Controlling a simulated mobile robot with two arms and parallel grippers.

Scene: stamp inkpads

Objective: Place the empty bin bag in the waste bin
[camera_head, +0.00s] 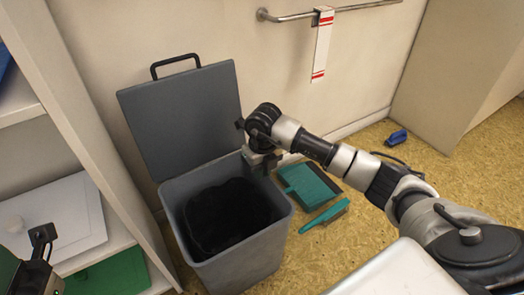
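The grey waste bin (245,262) stands on the floor with its lid (182,115) open, leaning up toward the wall. A black bin bag (228,215) lies inside the bin, below the rim. My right gripper (262,163) points down at the bin's back right rim, beside the lid. Its fingers are small and dark here, so I cannot tell if they are open or shut, or if they touch the rim. A dark part at the lower left edge may belong to my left arm; its fingers do not show clearly.
A teal dustpan (308,184) and a teal brush (325,215) lie on the floor right of the bin. A white shelf unit (95,130) stands close on the left. A wall rail (350,8) holds a red and white strip. A blue object (396,137) lies farther back.

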